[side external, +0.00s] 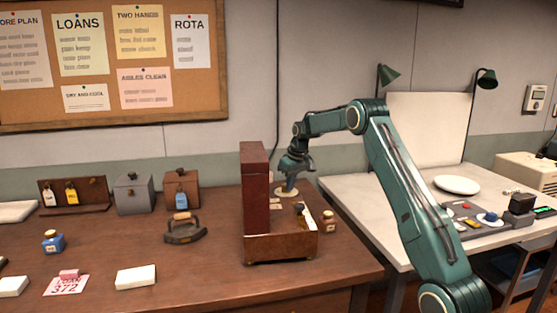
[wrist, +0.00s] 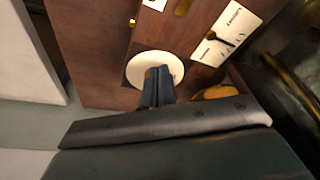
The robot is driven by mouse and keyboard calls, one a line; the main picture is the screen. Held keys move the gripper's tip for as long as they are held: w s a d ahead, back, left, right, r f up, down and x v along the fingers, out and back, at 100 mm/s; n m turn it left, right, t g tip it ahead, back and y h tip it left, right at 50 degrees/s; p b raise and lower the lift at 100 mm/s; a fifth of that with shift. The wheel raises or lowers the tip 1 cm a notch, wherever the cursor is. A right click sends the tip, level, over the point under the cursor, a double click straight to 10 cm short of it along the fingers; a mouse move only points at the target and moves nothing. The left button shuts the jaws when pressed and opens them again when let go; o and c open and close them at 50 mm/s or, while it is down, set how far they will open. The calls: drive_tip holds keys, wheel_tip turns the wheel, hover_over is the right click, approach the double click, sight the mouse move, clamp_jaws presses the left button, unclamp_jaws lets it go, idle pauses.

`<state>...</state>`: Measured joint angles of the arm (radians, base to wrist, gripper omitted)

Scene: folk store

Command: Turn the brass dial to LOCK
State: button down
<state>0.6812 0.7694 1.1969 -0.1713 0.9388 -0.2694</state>
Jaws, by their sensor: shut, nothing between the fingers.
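My gripper (side external: 289,187) points down behind the open wooden chest, beside its raised dark red lid (side external: 255,190). Its blue-grey fingers, also in the wrist view (wrist: 157,75), are shut with nothing visible between them. The fingertips are over or at a round cream disc (wrist: 140,65), which also shows in the side view (side external: 280,191). I cannot make out the brass dial for certain; the fingers cover part of the disc. A cream card (wrist: 232,20) with a dark pointer-like shape lies near the disc. The lettering around the disc is not readable.
The chest's front box (side external: 280,247) stands near the brown table's right end. A small jar (side external: 329,222) is right of it and a flat iron (side external: 184,232) left. A white table (side external: 370,195) with a plate (side external: 456,185) stands at right.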

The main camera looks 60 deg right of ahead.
drive_tip(key=shift+s+d, duration=0.25)
drive_tip(key=shift+d, duration=0.35)
idle(0.5)
drive_tip(key=shift+d, duration=0.55)
idle(0.5)
drive_tip(key=shift+s, duration=0.1)
drive_tip(key=shift+s, duration=0.3)
drive_tip(key=shift+r, duration=0.1)
drive_tip(key=shift+r, duration=2.95)
